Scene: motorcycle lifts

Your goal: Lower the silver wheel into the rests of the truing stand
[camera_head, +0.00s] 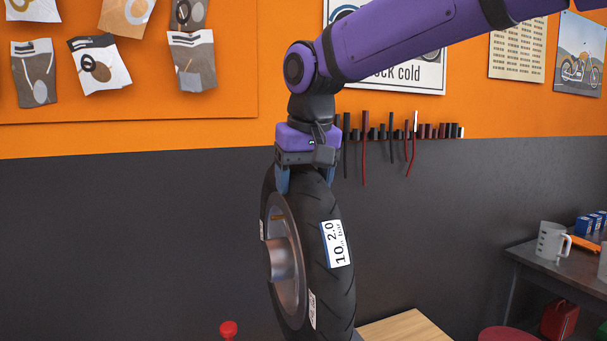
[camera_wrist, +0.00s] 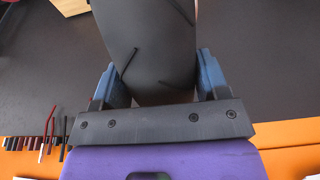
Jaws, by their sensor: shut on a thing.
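The silver wheel (camera_head: 287,255) hangs upright in the head view, with a silver hub, a black tyre and white labels. My gripper (camera_head: 304,180) is above it, its blue fingers on both sides of the tyre top, shut on it. In the wrist view the tyre (camera_wrist: 150,50) fills the space between the two fingers of my gripper (camera_wrist: 153,78). The lower edge of the wheel is cut off by the frame. I cannot make out the truing stand or its rests in either view.
A red knob (camera_head: 228,329) shows at the bottom, left of the wheel. A wooden surface (camera_head: 408,328) lies at the lower right. Tools (camera_head: 390,140) hang on the wall behind.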

